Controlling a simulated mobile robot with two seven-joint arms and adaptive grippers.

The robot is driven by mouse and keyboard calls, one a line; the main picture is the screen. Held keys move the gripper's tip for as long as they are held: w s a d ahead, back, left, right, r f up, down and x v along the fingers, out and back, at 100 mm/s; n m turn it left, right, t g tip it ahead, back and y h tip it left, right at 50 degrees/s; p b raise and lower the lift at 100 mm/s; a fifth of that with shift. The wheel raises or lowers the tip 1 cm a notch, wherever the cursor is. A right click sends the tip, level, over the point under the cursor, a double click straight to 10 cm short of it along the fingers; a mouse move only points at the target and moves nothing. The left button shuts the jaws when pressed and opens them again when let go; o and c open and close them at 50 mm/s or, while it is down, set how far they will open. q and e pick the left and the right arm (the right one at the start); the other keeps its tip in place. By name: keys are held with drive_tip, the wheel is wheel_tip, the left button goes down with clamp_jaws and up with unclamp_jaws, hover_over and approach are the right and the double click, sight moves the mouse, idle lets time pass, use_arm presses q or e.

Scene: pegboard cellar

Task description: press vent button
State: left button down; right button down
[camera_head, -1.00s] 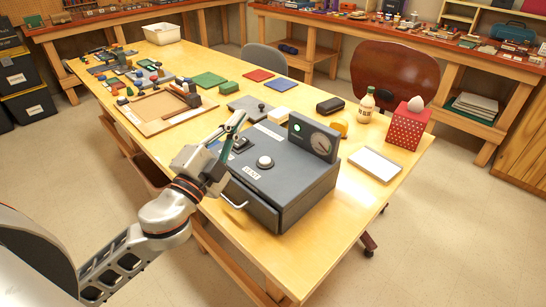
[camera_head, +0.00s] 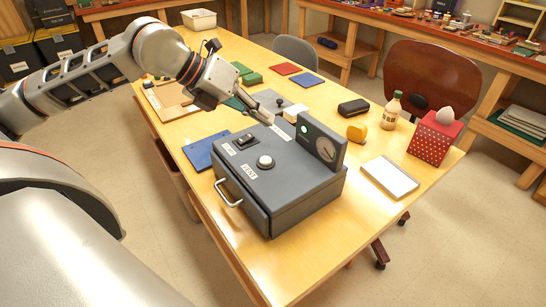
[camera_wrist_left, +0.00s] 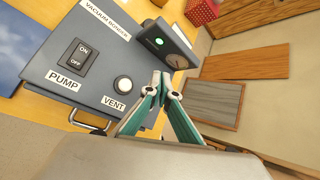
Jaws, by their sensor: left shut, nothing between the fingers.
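The vent button (camera_head: 265,161) is a round white button on top of a dark grey box (camera_head: 300,196), beside a VENT label (camera_head: 250,171). It also shows in the left wrist view (camera_wrist_left: 123,84), uncovered. My left gripper (camera_head: 268,118) is shut and empty, beyond the button towards the back of the box. Its teal fingers (camera_wrist_left: 166,87) meet to the right of the button in the left wrist view, apart from it. My right gripper is not in view.
The box also carries a pump switch (camera_head: 244,141) and an upright gauge panel (camera_head: 322,143) with a lit green lamp. A drawer handle (camera_head: 229,196) juts from its front. A blue board (camera_head: 205,151) lies to its left, and a white-topped tray (camera_head: 390,178) to its right.

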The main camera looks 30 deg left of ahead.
sight(263, 159)
use_arm(q)
drive_tip(key=shift+a, duration=0.3)
drive_tip(key=shift+f, duration=0.1)
